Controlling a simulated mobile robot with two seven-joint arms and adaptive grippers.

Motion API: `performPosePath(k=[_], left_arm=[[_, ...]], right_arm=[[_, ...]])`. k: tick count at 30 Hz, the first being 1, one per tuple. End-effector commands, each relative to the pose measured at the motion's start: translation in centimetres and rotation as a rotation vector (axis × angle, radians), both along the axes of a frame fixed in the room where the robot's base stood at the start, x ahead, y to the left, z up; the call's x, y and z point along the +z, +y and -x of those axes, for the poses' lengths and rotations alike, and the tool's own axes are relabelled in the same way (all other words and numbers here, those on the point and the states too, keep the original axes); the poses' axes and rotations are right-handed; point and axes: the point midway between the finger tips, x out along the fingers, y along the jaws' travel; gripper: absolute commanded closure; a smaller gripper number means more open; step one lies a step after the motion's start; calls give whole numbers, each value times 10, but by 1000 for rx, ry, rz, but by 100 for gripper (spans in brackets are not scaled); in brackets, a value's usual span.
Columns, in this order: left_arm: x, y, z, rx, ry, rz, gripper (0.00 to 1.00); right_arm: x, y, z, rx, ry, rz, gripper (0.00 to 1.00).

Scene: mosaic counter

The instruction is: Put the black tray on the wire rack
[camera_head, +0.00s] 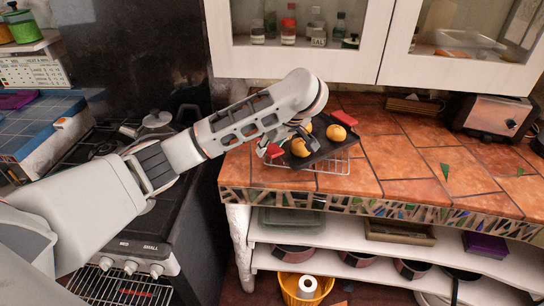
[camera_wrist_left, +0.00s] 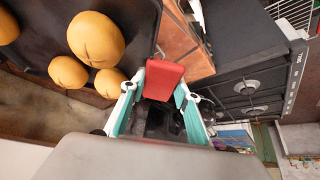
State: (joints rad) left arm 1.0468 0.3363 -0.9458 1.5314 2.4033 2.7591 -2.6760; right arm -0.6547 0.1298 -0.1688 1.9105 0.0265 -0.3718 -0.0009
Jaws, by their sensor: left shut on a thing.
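The black tray (camera_head: 323,149) has red handles and carries several round golden buns (camera_head: 336,132). The wire rack (camera_head: 333,167) is under the tray on the tiled counter, its front wires showing past the tray's edge. I cannot tell whether the tray touches the rack. My left gripper (camera_head: 274,148) is shut on the tray's near-left red handle. In the left wrist view the red handle (camera_wrist_left: 165,74) sits between the turquoise finger pads (camera_wrist_left: 158,100), with the tray (camera_wrist_left: 140,20) and buns (camera_wrist_left: 96,39) beyond. My right gripper is not in view.
The terracotta counter (camera_head: 400,165) is clear right of the tray. A toaster (camera_head: 492,117) stands at the back right. White wall cabinets (camera_head: 300,60) hang above. The stove (camera_head: 170,225) is to the left, with a gap beside the counter.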

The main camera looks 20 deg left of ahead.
Motion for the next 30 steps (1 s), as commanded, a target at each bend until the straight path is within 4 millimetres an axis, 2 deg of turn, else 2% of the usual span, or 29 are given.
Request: performPosePath(k=[9, 18, 19, 20, 30], left_arm=[[-36, 0, 0, 2, -3, 2, 100], [-42, 0, 0, 1, -2, 0, 100], [-44, 0, 1, 1, 3, -1, 62], [-44, 0, 1, 1, 3, -1, 54], [-42, 0, 0, 1, 0, 0, 52]], right_arm=[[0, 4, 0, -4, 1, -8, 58], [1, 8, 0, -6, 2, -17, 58], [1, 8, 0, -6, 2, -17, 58], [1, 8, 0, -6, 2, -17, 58], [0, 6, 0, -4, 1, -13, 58]])
